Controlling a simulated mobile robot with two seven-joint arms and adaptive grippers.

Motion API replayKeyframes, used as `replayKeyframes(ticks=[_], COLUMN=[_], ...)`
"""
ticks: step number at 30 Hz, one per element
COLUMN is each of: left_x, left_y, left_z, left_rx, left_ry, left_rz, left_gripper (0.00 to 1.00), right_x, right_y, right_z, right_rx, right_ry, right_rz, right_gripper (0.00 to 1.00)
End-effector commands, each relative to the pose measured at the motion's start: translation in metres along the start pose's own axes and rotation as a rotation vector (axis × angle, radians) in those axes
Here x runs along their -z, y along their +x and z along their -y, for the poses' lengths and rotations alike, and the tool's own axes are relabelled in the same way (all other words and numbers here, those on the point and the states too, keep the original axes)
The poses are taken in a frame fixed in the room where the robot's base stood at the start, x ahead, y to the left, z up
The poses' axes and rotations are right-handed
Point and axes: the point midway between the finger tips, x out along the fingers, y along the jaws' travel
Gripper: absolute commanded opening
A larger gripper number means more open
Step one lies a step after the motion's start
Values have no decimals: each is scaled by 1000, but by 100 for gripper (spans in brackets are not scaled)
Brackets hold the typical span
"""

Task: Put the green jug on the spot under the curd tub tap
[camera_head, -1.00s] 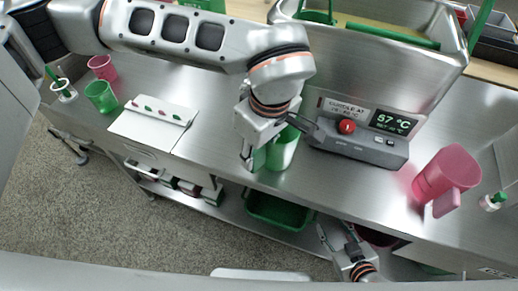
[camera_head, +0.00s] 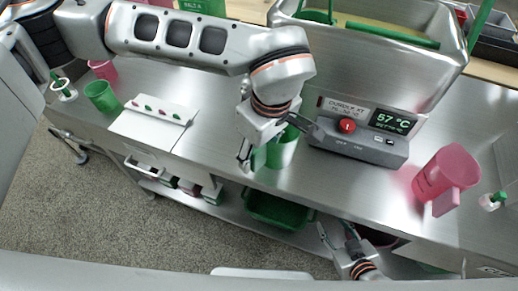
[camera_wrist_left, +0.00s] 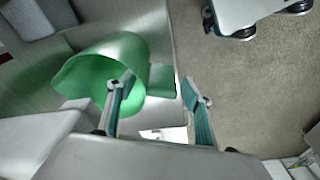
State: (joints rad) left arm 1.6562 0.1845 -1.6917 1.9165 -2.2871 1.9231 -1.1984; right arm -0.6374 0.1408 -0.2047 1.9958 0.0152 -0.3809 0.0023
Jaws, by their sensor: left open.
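The green jug (camera_head: 284,151) stands upright on the steel bench near its front edge, left of the control box. In the left wrist view the jug (camera_wrist_left: 85,80) shows its open mouth and a handle (camera_wrist_left: 161,80). My left gripper (camera_wrist_left: 158,92) is open, its fingers spread either side of the handle, one overlapping the jug's rim; contact cannot be told. In the head view this gripper (camera_head: 262,140) partly hides the jug. My right gripper (camera_head: 338,234) is open and empty, low in front of the bench. The steel curd tub (camera_head: 375,55) stands behind; its tap cannot be made out clearly.
The control box (camera_head: 355,145) with a red knob is right of the jug. A pink jug (camera_head: 445,173) stands further right. A green cup (camera_head: 101,96), a pink cup (camera_head: 104,69) and a white board (camera_head: 155,125) are at left. A green bin (camera_head: 280,211) sits below the bench.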

Motion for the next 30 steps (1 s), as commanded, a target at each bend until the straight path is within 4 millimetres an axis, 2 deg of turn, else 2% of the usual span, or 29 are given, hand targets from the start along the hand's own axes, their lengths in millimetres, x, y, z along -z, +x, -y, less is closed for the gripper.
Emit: replayKeyframes(ticks=[5, 12, 18, 24, 30], left_x=[1, 1, 1, 0, 0], left_y=[-22, -72, -105, -120, -122], left_z=[-1, -1, -1, 0, 0], left_rx=[-4, -6, -4, -2, -1], left_ry=[-1, -1, -2, -1, -1], left_rz=[-3, -5, -2, -1, 0], left_gripper=[51, 51, 51, 51, 51], right_x=[1, -2, -2, -1, -1], right_y=[-1, -2, -2, -3, -3], right_z=[1, 2, 3, 3, 3], right_rx=[2, 4, 5, 6, 6], right_ry=[2, 4, 6, 7, 8], right_rz=[1, 6, 8, 6, 6], right_gripper=[40, 40, 40, 40, 40])
